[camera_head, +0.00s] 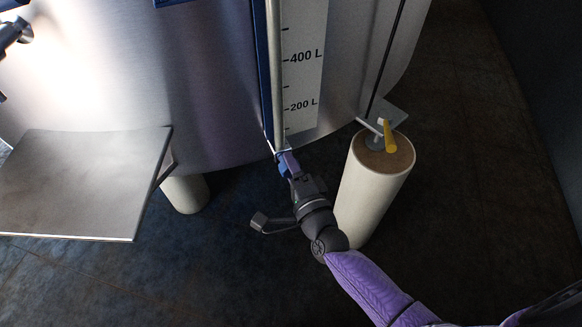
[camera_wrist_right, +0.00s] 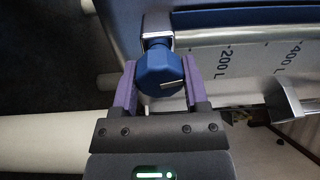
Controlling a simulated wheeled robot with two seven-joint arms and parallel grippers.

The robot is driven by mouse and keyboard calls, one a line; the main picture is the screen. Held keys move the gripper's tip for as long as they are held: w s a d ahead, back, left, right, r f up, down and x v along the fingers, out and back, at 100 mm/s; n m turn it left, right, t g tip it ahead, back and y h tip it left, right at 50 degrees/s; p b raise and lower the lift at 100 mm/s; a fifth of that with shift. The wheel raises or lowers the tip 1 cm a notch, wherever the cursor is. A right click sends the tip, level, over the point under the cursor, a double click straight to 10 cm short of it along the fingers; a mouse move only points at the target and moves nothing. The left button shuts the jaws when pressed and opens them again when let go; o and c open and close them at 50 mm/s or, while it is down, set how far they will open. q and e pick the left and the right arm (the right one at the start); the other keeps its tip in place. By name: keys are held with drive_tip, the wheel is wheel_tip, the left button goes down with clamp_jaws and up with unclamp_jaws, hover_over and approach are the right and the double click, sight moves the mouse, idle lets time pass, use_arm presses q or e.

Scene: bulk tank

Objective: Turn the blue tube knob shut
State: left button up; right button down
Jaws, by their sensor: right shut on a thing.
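The blue tube knob (camera_wrist_right: 160,72) is a faceted blue knob at the lower end of the tank's level tube, and a light mark shows on its face. In the head view only a small blue part of it shows at the foot of the tube (camera_head: 276,80). My right gripper (camera_head: 287,163) reaches up to it from below. In the right wrist view its two purple fingers (camera_wrist_right: 160,88) stand on either side of the knob, shut on it.
The steel tank (camera_head: 205,100) carries a scale (camera_head: 303,70) marked 200 L and 400 L beside the tube. A thick pale leg (camera_head: 372,195) with a yellow handle (camera_head: 389,136) above it stands close right of my right gripper. A flat metal shelf (camera_head: 80,185) juts out at left.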

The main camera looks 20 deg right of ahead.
drive_tip(key=shift+f+m, duration=0.15)
drive_tip(key=shift+m, duration=0.85)
use_arm(q)
drive_tip(key=shift+w+f, duration=0.35)
drive_tip(key=shift+w, duration=0.05)
use_arm(e)
drive_tip(key=shift+m, duration=0.3)
use_arm(q)
drive_tip(key=shift+s, duration=0.1)
use_arm(e)
drive_tip(key=shift+c, duration=0.5)
unclamp_jaws()
use_arm(q)
drive_tip(key=shift+s+r, duration=0.1)
drive_tip(key=shift+s, duration=0.3)
drive_tip(key=shift+w+r+p, duration=0.8)
drive_tip(key=shift+r+p, duration=0.25)
use_arm(e)
drive_tip(key=s, duration=1)
drive_tip(key=shift+d, duration=0.25)
use_arm(q)
drive_tip(key=shift+s, duration=0.25)
use_arm(e)
drive_tip(key=shift+f, duration=0.15)
